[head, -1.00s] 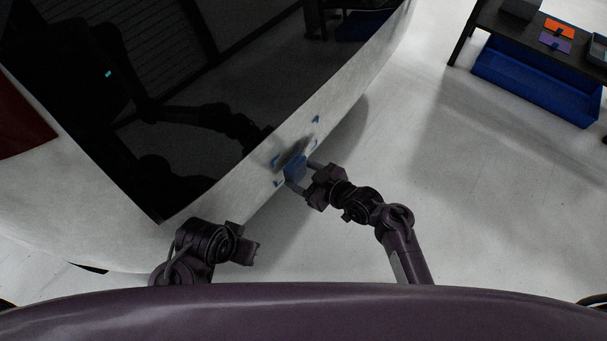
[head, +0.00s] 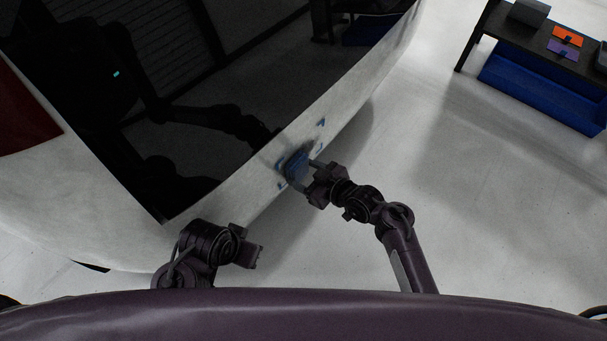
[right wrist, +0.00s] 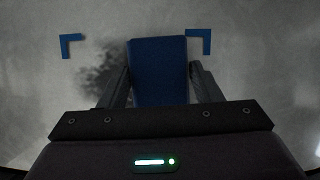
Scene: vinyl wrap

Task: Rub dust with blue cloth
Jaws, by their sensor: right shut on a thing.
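The blue cloth (head: 297,166) is a small flat pad held by my right gripper (head: 305,177) against or close to the white car panel. In the right wrist view the cloth (right wrist: 159,70) sits between the two fingers of the right gripper (right wrist: 159,84). A dark, blotchy dust patch (right wrist: 97,72) shows on the panel just left of the cloth, partly hidden by the left finger. Blue corner marks (right wrist: 72,46) frame the patch; another is at the upper right (right wrist: 199,41). My left gripper (head: 252,256) is low on the left, away from the panel; its jaw state is unclear.
The white car body (head: 225,206) with its dark glossy window (head: 230,75) fills the left. A dark table (head: 545,45) holds an orange item (head: 567,36) and a purple item (head: 562,50), with a blue bin (head: 540,95) below. The floor (head: 480,210) on the right is clear.

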